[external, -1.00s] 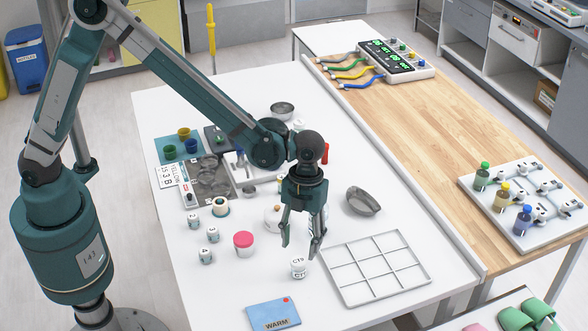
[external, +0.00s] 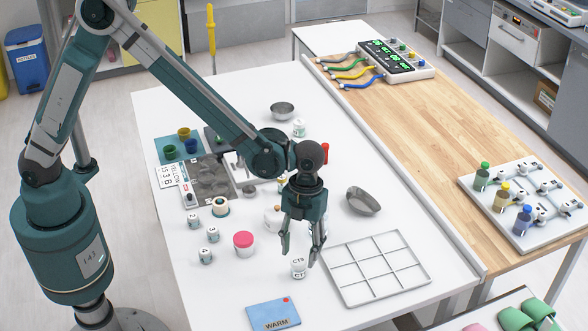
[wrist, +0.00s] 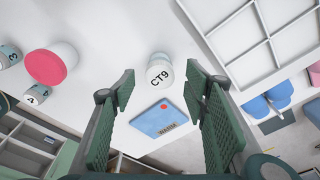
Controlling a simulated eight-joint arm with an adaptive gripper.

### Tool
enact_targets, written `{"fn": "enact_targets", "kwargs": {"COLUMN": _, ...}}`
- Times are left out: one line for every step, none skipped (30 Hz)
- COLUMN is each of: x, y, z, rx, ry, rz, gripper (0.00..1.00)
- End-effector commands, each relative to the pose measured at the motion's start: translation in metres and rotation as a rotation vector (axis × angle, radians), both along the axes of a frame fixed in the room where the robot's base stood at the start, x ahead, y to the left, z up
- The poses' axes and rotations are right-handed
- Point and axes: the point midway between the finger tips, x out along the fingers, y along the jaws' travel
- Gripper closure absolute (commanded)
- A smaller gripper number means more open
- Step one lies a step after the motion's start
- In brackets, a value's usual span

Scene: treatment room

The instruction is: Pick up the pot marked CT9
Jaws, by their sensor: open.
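The small white pot marked CT9 (external: 298,268) stands upright on the white table, left of the divided tray. In the wrist view the CT9 pot (wrist: 160,72) is ahead of the fingers, with its lid label facing me. My gripper (external: 301,262) is open and empty, its fingertips just above and around the pot's top in the external view. In the wrist view my gripper (wrist: 161,82) has its two green pads spread wide, with the pot lying between their lines. Whether a finger touches it I cannot tell.
The divided white tray (external: 408,290) lies right of the pot. A blue WARM card (external: 273,313) lies in front. A pink-lidded jar (external: 243,243) and several small numbered pots (external: 206,256) stand to the left.

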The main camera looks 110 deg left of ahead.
Motion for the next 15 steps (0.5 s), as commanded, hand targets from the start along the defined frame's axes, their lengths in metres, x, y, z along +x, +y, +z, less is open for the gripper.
{"fn": "enact_targets", "kwargs": {"x": 0.000, "y": 0.000, "z": 0.000, "rx": 0.000, "ry": 0.000, "rz": 0.000, "gripper": 0.55}}
{"fn": "enact_targets", "kwargs": {"x": 0.000, "y": 0.000, "z": 0.000, "rx": 0.000, "ry": 0.000, "rz": 0.000, "gripper": 0.55}}
{"fn": "enact_targets", "kwargs": {"x": 0.000, "y": 0.000, "z": 0.000, "rx": 0.000, "ry": 0.000, "rz": 0.000, "gripper": 0.55}}
{"fn": "enact_targets", "kwargs": {"x": 0.000, "y": 0.000, "z": 0.000, "rx": 0.000, "ry": 0.000, "rz": 0.000, "gripper": 0.55}}
{"fn": "enact_targets", "kwargs": {"x": 0.000, "y": 0.000, "z": 0.000, "rx": 0.000, "ry": 0.000, "rz": 0.000, "gripper": 0.55}}
{"fn": "enact_targets", "kwargs": {"x": 0.000, "y": 0.000, "z": -0.001, "rx": 0.000, "ry": 0.000, "rz": 0.000, "gripper": 0.55}}
{"fn": "enact_targets", "kwargs": {"x": 0.000, "y": 0.000, "z": -0.002, "rx": 0.000, "ry": 0.000, "rz": 0.000, "gripper": 0.55}}
{"fn": "enact_targets", "kwargs": {"x": 0.000, "y": -0.001, "z": -0.004, "rx": 0.000, "ry": 0.000, "rz": 0.000, "gripper": 0.55}}
{"fn": "enact_targets", "kwargs": {"x": 0.000, "y": -0.001, "z": -0.006, "rx": 0.000, "ry": 0.000, "rz": 0.000, "gripper": 0.55}}
{"fn": "enact_targets", "kwargs": {"x": 0.000, "y": -0.002, "z": -0.009, "rx": 0.000, "ry": 0.000, "rz": 0.000, "gripper": 0.55}}
{"fn": "enact_targets", "kwargs": {"x": 0.000, "y": -0.003, "z": -0.011, "rx": 0.000, "ry": 0.000, "rz": 0.000, "gripper": 0.55}}
{"fn": "enact_targets", "kwargs": {"x": 0.000, "y": -0.004, "z": -0.015, "rx": 0.000, "ry": 0.000, "rz": 0.000, "gripper": 0.55}}
{"fn": "enact_targets", "kwargs": {"x": 0.000, "y": -0.005, "z": -0.018, "rx": 0.000, "ry": 0.000, "rz": 0.000, "gripper": 0.55}}
{"fn": "enact_targets", "kwargs": {"x": 0.000, "y": -0.006, "z": -0.022, "rx": 0.000, "ry": 0.000, "rz": 0.000, "gripper": 0.55}}
{"fn": "enact_targets", "kwargs": {"x": -0.001, "y": -0.007, "z": -0.027, "rx": 0.000, "ry": 0.000, "rz": 0.000, "gripper": 0.55}}
